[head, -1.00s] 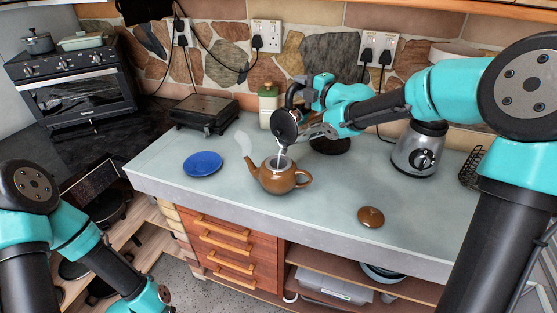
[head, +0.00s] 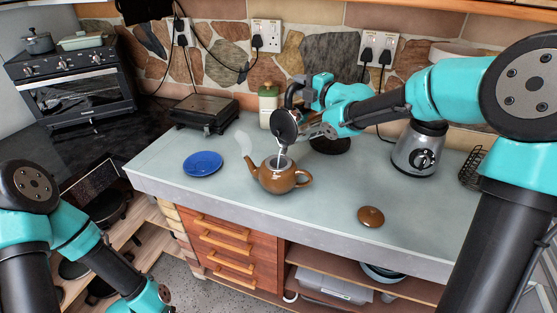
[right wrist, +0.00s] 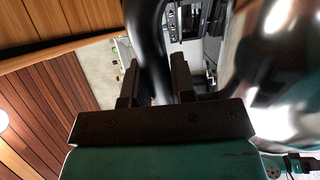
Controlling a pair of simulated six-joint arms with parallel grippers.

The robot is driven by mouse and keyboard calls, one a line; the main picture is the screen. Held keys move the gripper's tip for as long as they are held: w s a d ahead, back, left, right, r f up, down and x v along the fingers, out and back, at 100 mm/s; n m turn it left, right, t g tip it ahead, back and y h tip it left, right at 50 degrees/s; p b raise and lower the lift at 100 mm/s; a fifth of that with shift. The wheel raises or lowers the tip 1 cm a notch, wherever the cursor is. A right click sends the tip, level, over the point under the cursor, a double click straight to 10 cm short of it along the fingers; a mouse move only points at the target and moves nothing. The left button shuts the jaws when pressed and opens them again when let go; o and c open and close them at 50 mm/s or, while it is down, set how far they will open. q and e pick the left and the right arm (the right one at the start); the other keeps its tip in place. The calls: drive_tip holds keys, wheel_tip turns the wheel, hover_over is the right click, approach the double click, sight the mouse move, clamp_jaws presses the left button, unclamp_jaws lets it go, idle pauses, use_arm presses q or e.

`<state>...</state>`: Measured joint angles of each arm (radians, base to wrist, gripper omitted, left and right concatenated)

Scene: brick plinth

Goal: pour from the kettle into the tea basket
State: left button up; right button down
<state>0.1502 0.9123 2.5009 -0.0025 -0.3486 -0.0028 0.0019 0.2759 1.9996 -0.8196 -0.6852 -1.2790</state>
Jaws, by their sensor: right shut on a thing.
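The kettle (head: 286,127), dark and shiny, is tilted over the brown teapot (head: 283,179) on the counter. A thin pale stream (head: 281,151) runs from it down into the teapot's open top. The tea basket (head: 279,162) shows only as a pale ring in that opening; its inside is hidden. My right gripper (right wrist: 155,82) is shut on the kettle's black handle (right wrist: 150,45), and the kettle's shiny body (right wrist: 278,80) fills the right of the right wrist view. The teapot's brown lid (head: 370,216) lies on the counter. My left arm is at lower left, its gripper out of view.
A blue plate (head: 203,163) lies left of the teapot. A black grill (head: 205,112), a green-lidded jar (head: 268,104) and a blender (head: 418,150) stand along the back. The counter's front right is mostly clear. A pale wisp hangs near the teapot's spout.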

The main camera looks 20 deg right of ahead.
drive_tip(key=w+d+f+m, duration=0.1)
drive_tip(key=d, duration=0.1)
drive_tip(key=w+d+f+m, duration=0.1)
drive_tip(key=d, duration=0.1)
drive_tip(key=w+d+m, duration=0.1)
drive_tip(key=d, duration=0.1)
drive_tip(key=shift+w+f, duration=0.2)
drive_tip(key=shift+f, duration=0.2)
drive_tip(key=shift+a, duration=0.1)
drive_tip(key=shift+m, duration=0.3)
